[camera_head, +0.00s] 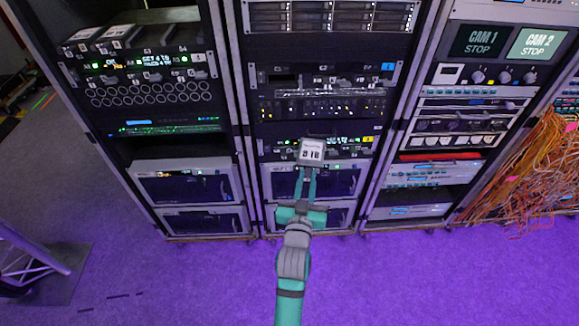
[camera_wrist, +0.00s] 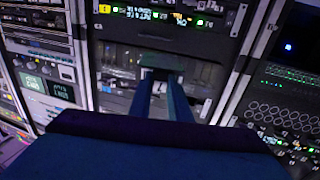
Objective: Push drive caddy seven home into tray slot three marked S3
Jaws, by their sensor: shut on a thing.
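A drive caddy (camera_head: 311,151) with a pale label face is at the front of the lower tray unit (camera_head: 352,148) in the middle rack. Its label looks like "B 1B", too small to read surely. My gripper (camera_head: 308,172) is shut on the caddy's near end, in front of the rack. In the wrist view my gripper (camera_wrist: 163,75) points at the rack, with a dark piece between the fingertips. How deep the caddy sits, and whether its slot is S3, I cannot tell.
A second tray (camera_head: 350,77) with a blue tag sits higher in the middle rack. Orange cables (camera_head: 525,165) hang at the right. The purple floor is clear in front.

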